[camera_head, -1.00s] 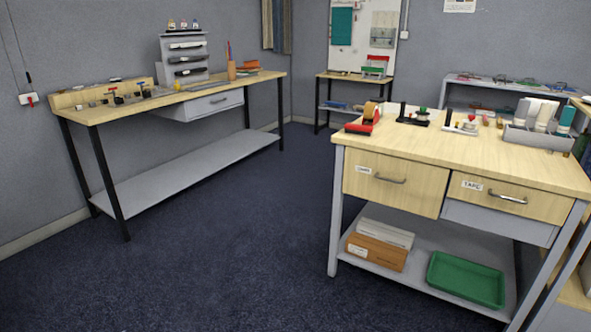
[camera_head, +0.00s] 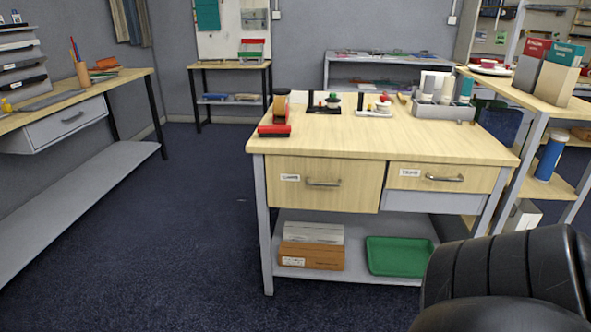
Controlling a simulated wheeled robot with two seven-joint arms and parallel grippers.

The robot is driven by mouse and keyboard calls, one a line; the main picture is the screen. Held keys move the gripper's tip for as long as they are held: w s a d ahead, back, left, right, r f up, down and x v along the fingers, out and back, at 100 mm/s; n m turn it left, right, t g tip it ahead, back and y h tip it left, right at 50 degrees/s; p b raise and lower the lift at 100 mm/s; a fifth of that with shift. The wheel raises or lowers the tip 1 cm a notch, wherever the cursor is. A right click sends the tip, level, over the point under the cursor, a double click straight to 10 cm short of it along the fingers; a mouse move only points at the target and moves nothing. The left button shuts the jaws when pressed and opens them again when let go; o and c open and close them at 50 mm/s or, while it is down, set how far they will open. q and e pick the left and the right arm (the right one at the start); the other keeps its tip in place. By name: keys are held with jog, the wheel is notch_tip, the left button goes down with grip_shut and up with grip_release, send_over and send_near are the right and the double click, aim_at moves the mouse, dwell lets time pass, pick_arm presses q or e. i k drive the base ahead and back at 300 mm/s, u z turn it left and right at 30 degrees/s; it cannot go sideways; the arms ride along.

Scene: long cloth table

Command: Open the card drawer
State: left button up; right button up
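The wooden bench (camera_head: 390,140) has two closed drawers in its front. The left drawer (camera_head: 350,197) is the deeper one, with a pale wood face, a metal bar handle (camera_head: 323,183) and a small white label (camera_head: 290,178). The right drawer (camera_head: 415,182) is shallower, with its own bar handle (camera_head: 445,178) and label (camera_head: 410,173). Both labels are too blurred to read surely now. Neither gripper shows. A black rounded part at the lower right looks like my own arm.
A tape dispenser (camera_head: 277,122), stamps (camera_head: 375,108) and a grey organiser (camera_head: 442,111) stand on the bench top. The shelf below holds boxes (camera_head: 311,255) and a green tray (camera_head: 398,257). A side bench (camera_head: 60,113) stands left, a shelf unit (camera_head: 545,115) right. The floor between is clear.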

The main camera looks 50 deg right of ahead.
aim_at(294, 182)
jog(key=z, duration=0.5)
jog(key=i, duration=1.05)
jog(key=z, duration=1.45)
jog(key=i, duration=0.75)
jog(key=z, duration=0.05)
